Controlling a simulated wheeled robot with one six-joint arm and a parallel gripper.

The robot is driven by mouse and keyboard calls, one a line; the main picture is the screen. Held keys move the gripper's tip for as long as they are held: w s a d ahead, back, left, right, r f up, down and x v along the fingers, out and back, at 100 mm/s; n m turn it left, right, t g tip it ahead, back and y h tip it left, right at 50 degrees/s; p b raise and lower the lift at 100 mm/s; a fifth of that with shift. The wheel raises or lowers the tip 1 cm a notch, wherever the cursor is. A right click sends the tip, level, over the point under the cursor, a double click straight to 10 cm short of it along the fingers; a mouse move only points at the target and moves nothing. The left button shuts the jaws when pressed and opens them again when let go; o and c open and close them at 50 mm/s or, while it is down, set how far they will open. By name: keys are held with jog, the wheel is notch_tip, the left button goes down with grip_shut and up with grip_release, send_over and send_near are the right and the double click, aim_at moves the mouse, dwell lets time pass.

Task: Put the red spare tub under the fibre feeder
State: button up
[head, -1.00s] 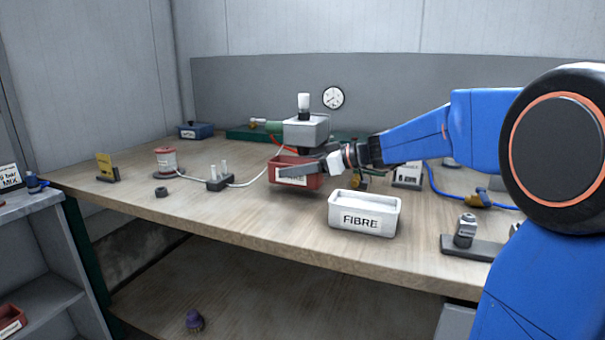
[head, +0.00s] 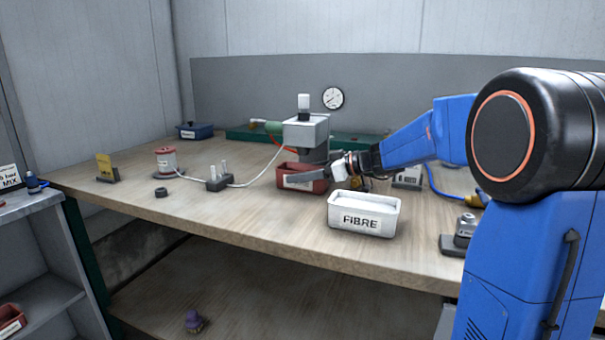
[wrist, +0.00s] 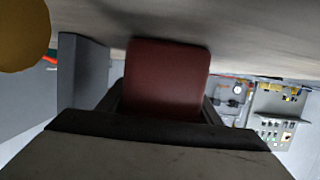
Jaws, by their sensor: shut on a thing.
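The red spare tub (head: 290,170) is at the fibre feeder (head: 306,130) on the bench, below the feeder's grey box and spout in the head view. My gripper (head: 315,178) is shut on the tub, reaching in from the right, with a grey finger along its front face. In the wrist view the red tub (wrist: 167,78) shows between the gripper's parts. Whether the tub's base touches the bench is hard to tell.
A white tub marked FIBRE (head: 363,214) stands on the bench in front of my gripper. A grey switch block (head: 218,181), a red and white spool (head: 167,162) and a black nut (head: 161,192) lie to the left. The front left of the bench (head: 235,215) is clear.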

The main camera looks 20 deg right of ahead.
jog(key=o, duration=1.1)
jog(key=shift+d+r, duration=0.1)
jog(key=shift+r, duration=0.1)
jog(key=v, duration=1.2)
